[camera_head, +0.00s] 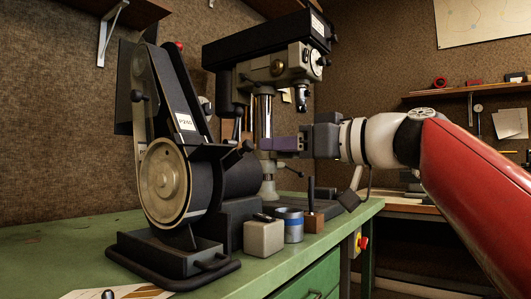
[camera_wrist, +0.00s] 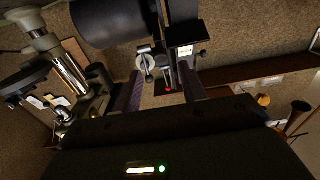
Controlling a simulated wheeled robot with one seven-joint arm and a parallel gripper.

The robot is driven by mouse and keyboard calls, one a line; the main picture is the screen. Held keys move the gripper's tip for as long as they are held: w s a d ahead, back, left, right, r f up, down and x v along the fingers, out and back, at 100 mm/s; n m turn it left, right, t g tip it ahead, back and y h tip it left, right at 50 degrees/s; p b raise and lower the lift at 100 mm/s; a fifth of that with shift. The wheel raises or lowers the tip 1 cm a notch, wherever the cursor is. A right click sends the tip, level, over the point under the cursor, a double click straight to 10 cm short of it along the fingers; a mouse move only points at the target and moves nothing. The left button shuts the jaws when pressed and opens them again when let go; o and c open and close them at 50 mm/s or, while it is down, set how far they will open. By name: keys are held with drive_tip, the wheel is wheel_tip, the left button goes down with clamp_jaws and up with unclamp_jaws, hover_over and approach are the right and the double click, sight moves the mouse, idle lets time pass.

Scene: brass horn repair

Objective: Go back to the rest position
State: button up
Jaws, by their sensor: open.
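My gripper (camera_head: 282,143) reaches in from the right in the head view, with its purple fingers pointing left in front of the drill press (camera_head: 264,72) column, above the bench. In the wrist view, the two fingers of my gripper (camera_wrist: 160,88) stand apart with nothing held between them. Whether the fingers touch the drill press cannot be told. The drill press column also shows at the left of the wrist view (camera_wrist: 70,72).
A belt sander (camera_head: 165,185) stands on the green workbench (camera_head: 60,243), left of my gripper. A pale block (camera_head: 264,238), a blue-banded tin (camera_head: 291,226) and a small brown block (camera_head: 314,222) sit near the front edge. A wall shelf (camera_head: 470,92) is at right.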

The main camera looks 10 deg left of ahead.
drive_tip(key=shift+s+d, duration=0.2)
drive_tip(key=shift+d, duration=0.35)
drive_tip(key=s+d+f+m+h+p, duration=0.1)
drive_tip(key=d+f+m+h, duration=0.2)
drive_tip(key=f, duration=0.4)
drive_tip(key=s+d+f+m+t+h+p, duration=0.1)
drive_tip(key=s+d+f+m+h, duration=0.15)
drive_tip(key=f, duration=0.45)
drive_tip(key=d+f+m+h+p, duration=0.1)
drive_tip(key=d+f+m+h, duration=0.25)
drive_tip(key=f, duration=0.25)
drive_tip(key=s+d+f+m+h, duration=0.1)
drive_tip(key=s+d+f, duration=0.3)
drive_tip(key=f, duration=0.4)
drive_tip(key=s+d+f+m+g+h+p, duration=0.1)
drive_tip(key=s+d+f+m+h, duration=0.1)
drive_tip(key=s+d+f+h, duration=0.2)
drive_tip(key=s+d+f+m+g+h, duration=0.1)
drive_tip(key=s+d+f+h, duration=0.1)
drive_tip(key=s+d+f, duration=0.4)
wheel_tip(320, 180, down, 6)
drive_tip(key=shift+s+r+m+h+p, duration=0.2)
drive_tip(key=shift+m+h+p, duration=0.1)
drive_tip(key=shift+p, duration=0.05)
